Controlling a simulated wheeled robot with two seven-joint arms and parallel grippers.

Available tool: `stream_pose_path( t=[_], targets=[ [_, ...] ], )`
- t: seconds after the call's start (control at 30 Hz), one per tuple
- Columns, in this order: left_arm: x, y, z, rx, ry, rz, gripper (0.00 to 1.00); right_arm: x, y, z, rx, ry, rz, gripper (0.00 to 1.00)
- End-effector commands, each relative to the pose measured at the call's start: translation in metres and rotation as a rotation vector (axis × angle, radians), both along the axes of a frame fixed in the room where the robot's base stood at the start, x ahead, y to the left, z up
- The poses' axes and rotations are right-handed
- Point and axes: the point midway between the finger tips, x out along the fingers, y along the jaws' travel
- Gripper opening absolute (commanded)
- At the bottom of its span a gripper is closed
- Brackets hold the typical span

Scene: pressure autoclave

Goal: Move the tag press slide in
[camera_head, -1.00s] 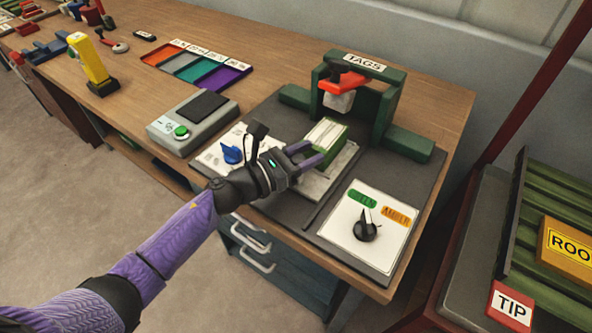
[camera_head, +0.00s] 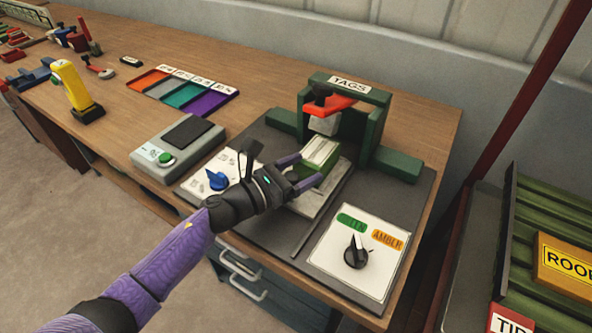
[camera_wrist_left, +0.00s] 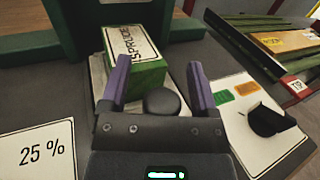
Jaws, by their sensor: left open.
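The tag press (camera_head: 376,125) is a dark green frame labelled TAGS with a red lever (camera_head: 328,106). Its slide (camera_head: 323,201) is a pale plate in front of the frame, carrying a green block (camera_head: 319,155) with a white printed top. The block also shows in the left wrist view (camera_wrist_left: 133,58). A round black knob (camera_wrist_left: 163,103) stands on the near side of the block. My left gripper (camera_head: 304,172) is open at the block's near side. In the left wrist view its purple fingers (camera_wrist_left: 158,72) stand apart on either side of the knob. My right gripper is out of view.
A panel with a black selector (camera_head: 357,252) and green and amber labels lies right of the slide. A blue-knob panel (camera_head: 208,172) lies left. A grey device (camera_head: 178,149) and coloured trays (camera_head: 185,92) stand further left. A dark red post rises at right.

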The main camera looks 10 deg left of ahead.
Motion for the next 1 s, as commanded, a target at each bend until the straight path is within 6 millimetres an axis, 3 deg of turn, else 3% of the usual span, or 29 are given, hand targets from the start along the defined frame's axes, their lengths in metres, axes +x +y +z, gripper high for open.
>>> stream_pose_path(
  t=[0.5,1.0],
  targets=[
    [-0.067,0.061,-0.001,0.001,0.002,0.0,0.77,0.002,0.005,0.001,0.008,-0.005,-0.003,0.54],
    [-0.072,0.066,0.0,0.001,-0.001,0.0,0.77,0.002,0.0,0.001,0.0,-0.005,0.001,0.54]
  ],
)
